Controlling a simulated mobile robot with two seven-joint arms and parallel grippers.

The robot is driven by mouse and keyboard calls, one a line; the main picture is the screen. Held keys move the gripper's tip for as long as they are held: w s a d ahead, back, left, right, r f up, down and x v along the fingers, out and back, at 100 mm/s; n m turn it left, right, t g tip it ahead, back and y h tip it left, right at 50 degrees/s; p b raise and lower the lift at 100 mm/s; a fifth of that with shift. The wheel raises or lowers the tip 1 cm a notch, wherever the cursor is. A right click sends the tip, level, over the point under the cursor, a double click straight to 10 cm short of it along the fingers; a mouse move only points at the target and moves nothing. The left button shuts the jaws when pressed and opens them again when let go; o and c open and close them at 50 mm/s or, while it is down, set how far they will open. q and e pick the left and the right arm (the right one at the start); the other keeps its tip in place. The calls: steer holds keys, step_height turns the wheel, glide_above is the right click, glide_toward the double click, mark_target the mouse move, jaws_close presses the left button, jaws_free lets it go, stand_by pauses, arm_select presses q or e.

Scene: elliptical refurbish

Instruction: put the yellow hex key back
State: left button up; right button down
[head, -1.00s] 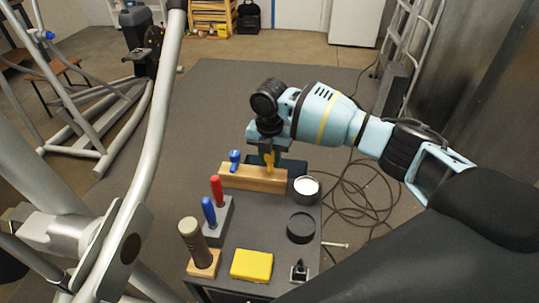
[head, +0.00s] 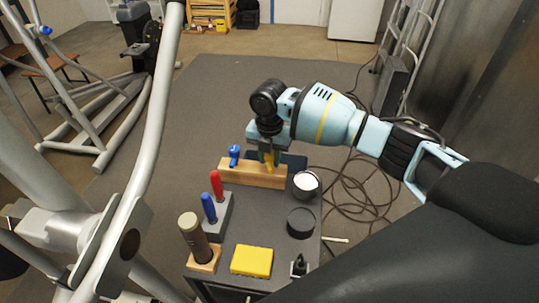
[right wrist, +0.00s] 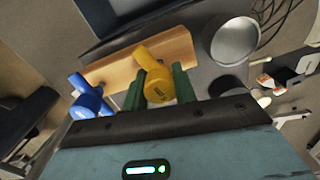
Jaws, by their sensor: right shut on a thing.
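My right gripper (head: 268,158) is at the far end of the small dark table, over the wooden block (head: 252,176). It is shut on the yellow hex key (head: 270,160). In the right wrist view the green fingers (right wrist: 160,86) stand on either side of the key's thick yellow handle (right wrist: 157,80), which overlaps the wooden block (right wrist: 110,73). The shaft's lower end is hidden, so I cannot tell whether it is in the block. A blue hex key (head: 234,154) stands upright at the block's left part; it also shows in the right wrist view (right wrist: 88,97). My left gripper is not in view.
A white-topped can (head: 306,183) stands right of the block, with a black ring (head: 300,223) nearer. Red (head: 216,184) and blue (head: 208,207) handled tools, a brown-grey handle (head: 190,235) and a yellow block (head: 252,261) occupy the near table. The elliptical's frame (head: 150,130) rises at left.

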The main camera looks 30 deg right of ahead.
steer(key=c, duration=1)
jaws_free()
steer(key=shift+c, duration=0.2)
step_height(320, 180, up, 7)
steer(key=shift+f, duration=0.15)
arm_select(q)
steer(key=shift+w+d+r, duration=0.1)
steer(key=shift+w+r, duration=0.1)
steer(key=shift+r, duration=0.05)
arm_select(e)
steer(key=shift+r, duration=0.6)
